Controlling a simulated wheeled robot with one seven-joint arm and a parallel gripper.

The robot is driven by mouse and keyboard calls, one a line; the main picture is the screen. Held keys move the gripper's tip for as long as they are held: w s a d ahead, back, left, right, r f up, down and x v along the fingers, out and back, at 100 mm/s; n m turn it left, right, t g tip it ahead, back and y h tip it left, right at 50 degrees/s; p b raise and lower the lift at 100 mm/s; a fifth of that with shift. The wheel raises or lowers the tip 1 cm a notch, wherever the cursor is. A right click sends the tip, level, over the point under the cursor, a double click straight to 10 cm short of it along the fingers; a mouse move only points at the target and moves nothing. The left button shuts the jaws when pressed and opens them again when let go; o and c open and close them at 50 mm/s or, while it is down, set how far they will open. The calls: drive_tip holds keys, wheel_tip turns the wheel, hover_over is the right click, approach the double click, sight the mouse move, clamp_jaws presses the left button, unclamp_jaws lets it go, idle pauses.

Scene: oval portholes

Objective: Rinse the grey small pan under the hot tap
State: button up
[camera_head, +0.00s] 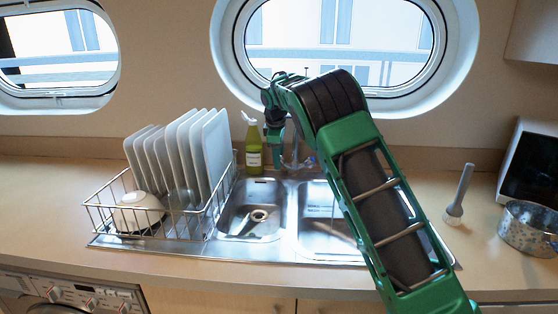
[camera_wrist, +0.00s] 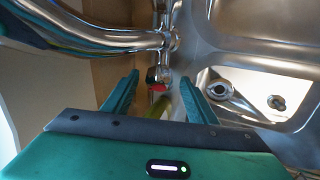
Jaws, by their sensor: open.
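A grey round pan (camera_head: 528,230) stands on the counter at the far right, cut off by the picture's edge. The chrome tap (camera_head: 295,152) is behind the sink, partly hidden by my arm. In the wrist view its curved spout (camera_wrist: 105,40) runs across the top left, and a small tap knob with a red mark (camera_wrist: 158,78) shows between my fingers. My gripper (camera_wrist: 160,86) is open and empty, with one finger on each side of the knob; I cannot tell whether they touch it. In the head view my gripper (camera_head: 276,147) points down beside the tap.
The steel sink has a left basin (camera_head: 238,195) and a right basin (camera_head: 315,200). A dish rack (camera_head: 105,215) with several plates and a white bowl (camera_head: 138,212) stands on the left. A green bottle (camera_head: 254,157) is behind the sink. A brush (camera_head: 458,200) stands near the pan.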

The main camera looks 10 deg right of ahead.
drive_tip(key=shift+w+d+f, duration=0.1)
drive_tip(key=shift+w+f, duration=0.05)
drive_tip(key=shift+f, duration=0.25)
drive_tip(key=c, duration=1.1)
drive_tip(key=shift+o, duration=0.2)
drive_tip(key=shift+s+a+f+m+t+h, duration=0.15)
drive_tip(key=shift+m+t+h, duration=0.1)
drive_tip(key=shift+m+t, duration=0.3)
drive_tip(key=shift+s+a+m+t+h, duration=0.15)
drive_tip(key=shift+m+t+h, duration=0.15)
drive_tip(key=shift+m, duration=0.35)
drive_tip(key=shift+m+t+h, duration=0.45)
drive_tip(key=shift+m+t, duration=0.2)
drive_tip(key=shift+m, duration=0.25)
